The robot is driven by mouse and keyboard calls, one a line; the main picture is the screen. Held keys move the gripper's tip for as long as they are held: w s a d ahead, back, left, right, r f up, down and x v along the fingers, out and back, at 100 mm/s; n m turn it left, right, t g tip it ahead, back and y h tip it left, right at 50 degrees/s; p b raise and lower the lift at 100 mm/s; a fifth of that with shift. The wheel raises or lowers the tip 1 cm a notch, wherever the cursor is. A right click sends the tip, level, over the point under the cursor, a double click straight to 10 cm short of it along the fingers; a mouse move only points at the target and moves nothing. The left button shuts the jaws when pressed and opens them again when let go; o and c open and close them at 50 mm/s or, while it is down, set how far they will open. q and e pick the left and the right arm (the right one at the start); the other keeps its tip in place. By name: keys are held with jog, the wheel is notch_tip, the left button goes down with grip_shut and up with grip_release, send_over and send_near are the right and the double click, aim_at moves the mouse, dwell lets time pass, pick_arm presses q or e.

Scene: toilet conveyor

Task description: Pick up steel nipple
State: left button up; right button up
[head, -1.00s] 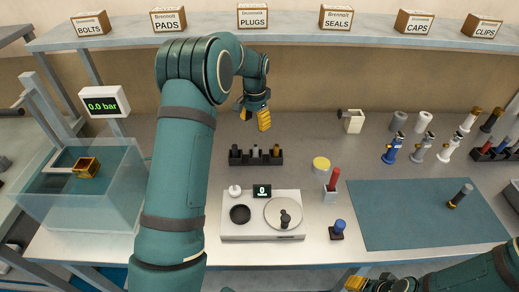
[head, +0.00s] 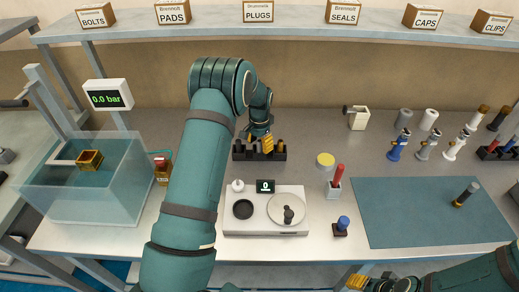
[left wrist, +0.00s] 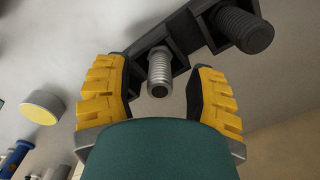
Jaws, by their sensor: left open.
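The steel nipple (left wrist: 160,74) is a light grey threaded tube with a hollow end, set in a black rack (left wrist: 180,66). My left gripper (left wrist: 163,92) is open, with its yellow fingers on either side of the nipple and a gap to each. In the head view the left gripper (head: 259,142) is over the rack (head: 246,155), and I cannot pick out the nipple there. A thicker dark threaded piece (left wrist: 245,29) stands in the neighbouring slot. My right gripper (head: 358,283) shows only partly at the bottom edge.
A scale (head: 265,222) stands in front of the rack. A yellow disc (head: 325,160) and a small holder with a red piece (head: 335,185) are to its right. A water tank (head: 85,190) is at left, a blue-grey mat (head: 420,215) at right.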

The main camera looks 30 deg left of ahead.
pick_arm(q)
jog(key=shift+c, duration=0.5)
grip_shut()
